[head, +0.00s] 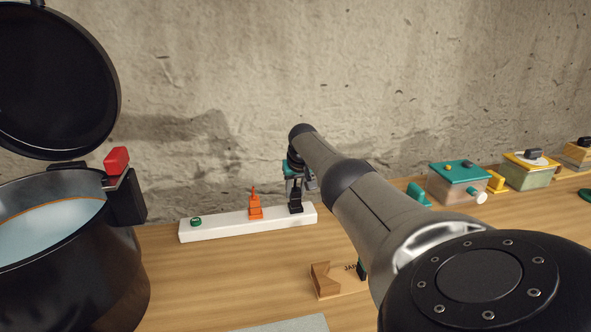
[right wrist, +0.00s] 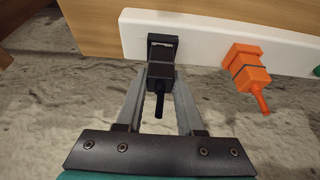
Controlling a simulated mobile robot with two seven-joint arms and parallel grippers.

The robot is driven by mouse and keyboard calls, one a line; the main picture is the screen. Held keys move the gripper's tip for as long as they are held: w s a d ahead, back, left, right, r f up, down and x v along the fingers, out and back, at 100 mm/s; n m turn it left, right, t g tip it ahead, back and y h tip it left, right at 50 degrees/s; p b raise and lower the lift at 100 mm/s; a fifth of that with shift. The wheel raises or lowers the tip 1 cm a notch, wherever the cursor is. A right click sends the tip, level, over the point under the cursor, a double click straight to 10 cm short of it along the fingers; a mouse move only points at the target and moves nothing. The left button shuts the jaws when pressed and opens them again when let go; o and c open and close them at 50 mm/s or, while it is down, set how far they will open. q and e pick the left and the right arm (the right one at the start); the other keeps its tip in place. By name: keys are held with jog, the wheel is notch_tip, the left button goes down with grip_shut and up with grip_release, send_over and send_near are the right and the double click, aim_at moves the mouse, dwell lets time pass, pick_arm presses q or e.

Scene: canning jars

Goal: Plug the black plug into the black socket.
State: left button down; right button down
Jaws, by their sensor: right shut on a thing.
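The black plug (right wrist: 160,72) is held between the two fingers of my right gripper (right wrist: 163,78), which is shut on it; its cord end points back toward the wrist camera. The black socket (right wrist: 163,42) is a dark square frame on the white power strip (right wrist: 200,38). The plug is right at the socket and lined up with it; I cannot tell whether its prongs are seated. In the head view, my right gripper (head: 298,184) is above the strip's right end, with the black socket (head: 296,209) below it. My left gripper is not in view.
An orange plug (head: 255,204) stands in the strip beside the black one. A green socket (head: 196,221) is at the strip's left end. A large black pot (head: 75,270) stands at left. A wooden block (head: 328,284) lies in front; several lidded jars (head: 460,185) stand right.

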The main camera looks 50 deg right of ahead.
jog(key=shift+f+b, duration=0.5)
jog(key=shift+f, duration=0.1)
jog(key=c, duration=0.8)
grip_release()
jog(key=shift+o, duration=0.3)
jog(key=o, duration=0.5)
jog(key=shift+o, duration=0.2)
